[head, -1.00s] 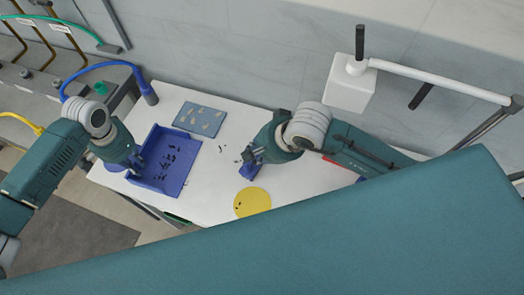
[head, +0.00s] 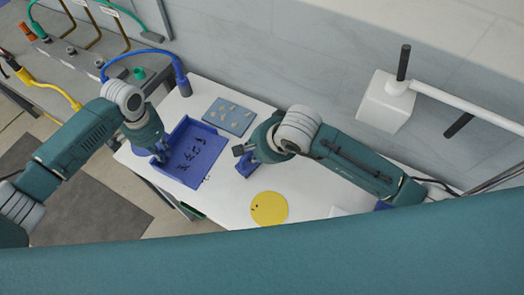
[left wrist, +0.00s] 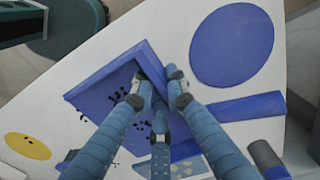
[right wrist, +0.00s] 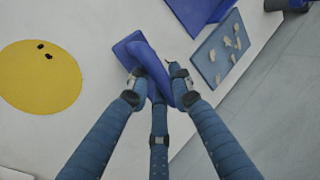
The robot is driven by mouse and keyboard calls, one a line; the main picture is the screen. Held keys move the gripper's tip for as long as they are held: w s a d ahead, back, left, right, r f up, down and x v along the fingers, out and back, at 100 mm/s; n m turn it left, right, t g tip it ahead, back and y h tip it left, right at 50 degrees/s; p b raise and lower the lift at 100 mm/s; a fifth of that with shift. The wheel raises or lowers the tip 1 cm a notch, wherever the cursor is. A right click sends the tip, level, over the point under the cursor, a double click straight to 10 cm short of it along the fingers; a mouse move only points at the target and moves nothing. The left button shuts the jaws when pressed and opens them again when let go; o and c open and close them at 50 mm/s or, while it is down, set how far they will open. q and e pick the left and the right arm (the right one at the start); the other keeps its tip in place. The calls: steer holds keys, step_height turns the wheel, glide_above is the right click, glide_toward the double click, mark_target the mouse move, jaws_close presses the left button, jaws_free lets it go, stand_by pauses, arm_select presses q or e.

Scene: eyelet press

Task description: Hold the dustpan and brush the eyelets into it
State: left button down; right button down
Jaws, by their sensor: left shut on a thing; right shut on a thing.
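The blue dustpan (head: 209,163) lies on the white table, with several dark eyelets (head: 190,160) in it. My left gripper (head: 160,152) is shut on the dustpan's left wall; the left wrist view shows the fingers (left wrist: 160,85) around that wall. My right gripper (head: 243,154) is shut on the blue brush (head: 247,168), right of the dustpan and apart from it. The brush (right wrist: 150,65) also shows between the fingers in the right wrist view; its lower side is partly hidden. Two eyelets (right wrist: 43,50) lie on a yellow disc. A dark speck sits at the dustpan's front-right corner.
The yellow disc (head: 269,209) lies near the table's front edge. A light blue board (head: 229,116) with pale pieces lies behind the dustpan and brush. The white table (head: 225,205) is bare around the disc.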

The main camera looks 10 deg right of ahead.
steer(key=shift+w+a, duration=0.55)
steer(key=shift+a, duration=0.75)
steer(key=shift+w+a, duration=0.6)
steer(key=shift+a, duration=0.75)
steer(key=shift+w+a, duration=0.55)
steer(key=shift+a, duration=0.75)
steer(key=shift+w+a+r, duration=0.1)
steer(key=shift+w+a, duration=0.15)
steer(key=shift+a, duration=0.4)
steer(key=shift+w+a+r, duration=0.1)
steer(key=shift+w+a, duration=0.2)
steer(key=shift+a, duration=0.35)
steer(key=shift+w+a+r, duration=0.1)
steer(key=shift+w+a, duration=0.15)
steer(key=shift+a, duration=0.4)
steer(key=shift+d+r, duration=0.1)
steer(key=shift+r, duration=0.05)
step_height(320, 180, up, 6)
steer(key=shift+f, duration=0.1)
